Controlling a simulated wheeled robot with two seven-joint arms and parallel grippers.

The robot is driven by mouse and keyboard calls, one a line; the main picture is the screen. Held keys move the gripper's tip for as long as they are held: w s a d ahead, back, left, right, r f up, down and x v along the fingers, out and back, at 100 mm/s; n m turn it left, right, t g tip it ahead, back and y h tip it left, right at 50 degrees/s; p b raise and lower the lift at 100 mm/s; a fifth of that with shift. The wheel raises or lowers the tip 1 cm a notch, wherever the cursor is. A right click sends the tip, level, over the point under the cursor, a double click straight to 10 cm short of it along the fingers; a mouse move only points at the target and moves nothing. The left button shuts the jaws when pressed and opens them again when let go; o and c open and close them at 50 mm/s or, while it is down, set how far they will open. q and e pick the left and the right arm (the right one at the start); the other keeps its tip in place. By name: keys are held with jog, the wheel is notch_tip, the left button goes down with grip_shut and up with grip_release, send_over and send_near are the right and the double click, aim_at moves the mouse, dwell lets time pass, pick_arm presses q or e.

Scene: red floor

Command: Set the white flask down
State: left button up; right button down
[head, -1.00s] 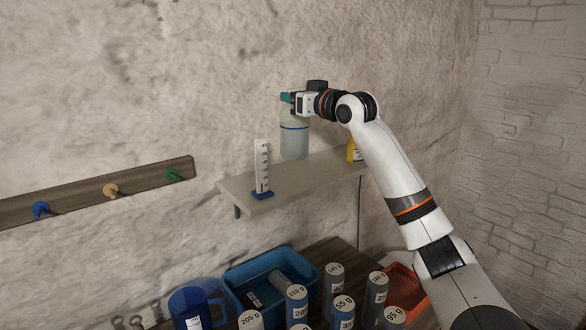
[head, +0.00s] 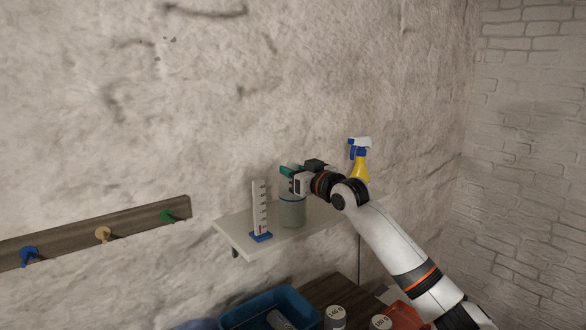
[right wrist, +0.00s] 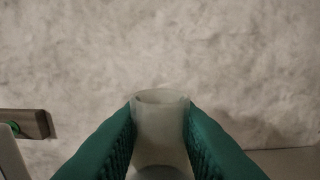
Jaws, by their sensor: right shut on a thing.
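The white flask (head: 292,212) is a pale, cloudy cylinder with a blue band near its top in the head view. My right gripper (head: 290,177) is shut on its upper part, and the flask hangs upright below the jaws. Its base is at or just above the pale wall shelf (head: 232,226); I cannot tell whether it touches. In the right wrist view the flask (right wrist: 160,140) sits between the green finger pads of my right gripper (right wrist: 160,118). My left gripper is out of view.
A white measuring cylinder (head: 260,205) with a blue foot stands on the shelf, left of the flask. A yellow spray bottle (head: 361,169) stands right of it, partly behind my arm. A peg rail (head: 130,226) is on the wall at left. A blue bin (head: 250,314) is below.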

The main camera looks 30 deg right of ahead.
jog(key=shift+s+r, duration=0.15)
jog(key=c, duration=1.5)
grip_release()
jog(key=shift+f, duration=0.2)
jog(key=o, duration=0.3)
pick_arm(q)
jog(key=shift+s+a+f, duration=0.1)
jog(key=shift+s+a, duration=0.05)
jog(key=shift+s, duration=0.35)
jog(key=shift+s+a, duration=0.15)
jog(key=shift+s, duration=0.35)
pick_arm(e)
jog(key=shift+o, duration=0.2)
jog(key=shift+r, duration=0.1)
